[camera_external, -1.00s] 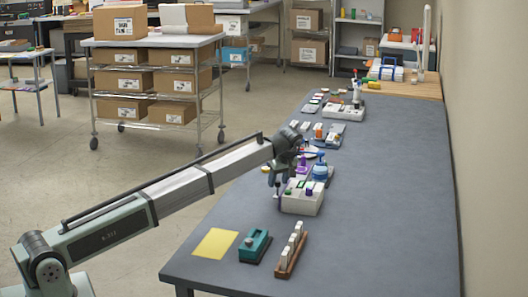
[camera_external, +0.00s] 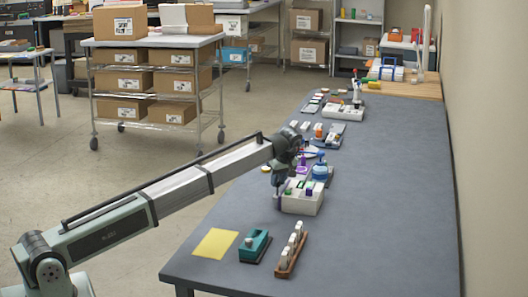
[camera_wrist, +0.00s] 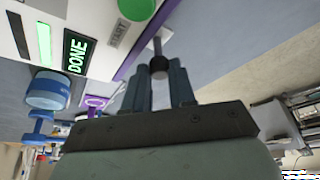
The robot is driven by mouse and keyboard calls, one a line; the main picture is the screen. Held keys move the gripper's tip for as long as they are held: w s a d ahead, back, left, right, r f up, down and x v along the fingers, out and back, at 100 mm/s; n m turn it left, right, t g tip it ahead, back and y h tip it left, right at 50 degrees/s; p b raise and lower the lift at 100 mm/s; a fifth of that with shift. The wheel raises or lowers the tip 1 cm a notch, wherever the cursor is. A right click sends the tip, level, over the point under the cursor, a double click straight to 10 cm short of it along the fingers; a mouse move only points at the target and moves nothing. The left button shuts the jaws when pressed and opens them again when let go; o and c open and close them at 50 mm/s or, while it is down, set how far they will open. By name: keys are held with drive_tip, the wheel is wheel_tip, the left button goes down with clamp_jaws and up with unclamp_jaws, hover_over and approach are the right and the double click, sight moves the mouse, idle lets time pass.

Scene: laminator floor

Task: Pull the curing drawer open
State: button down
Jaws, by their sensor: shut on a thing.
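The curing unit is a pale box (camera_external: 303,203) on the grey table, with a green button and a purple-topped part on top. In the wrist view its pale face (camera_wrist: 100,15) carries a lit green "DONE" display (camera_wrist: 75,52), a green round button (camera_wrist: 137,8) and a purple strip along the edge (camera_wrist: 135,58). A dark round knob (camera_wrist: 160,63) on a thin stem stands out at that edge. My gripper (camera_external: 278,186) is at the box's left side. It is shut on the knob, its fingers (camera_wrist: 160,78) on either side. How far the drawer is out is unclear.
A teal device (camera_external: 254,246), a wooden rack with white pieces (camera_external: 291,250) and a yellow sheet (camera_external: 215,243) lie in front. The table's right side is clear.

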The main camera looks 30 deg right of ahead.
drive_tip(key=w+a, duration=0.6)
drive_tip(key=shift+w+a, duration=0.15)
drive_tip(key=c, duration=1)
unclamp_jaws()
drive_tip(key=shift+o, duration=0.2)
drive_tip(key=shift+r, duration=0.1)
drive_tip(key=v, duration=1.3)
drive_tip(key=shift+s+r, duration=0.2)
drive_tip(key=shift+r, duration=0.05)
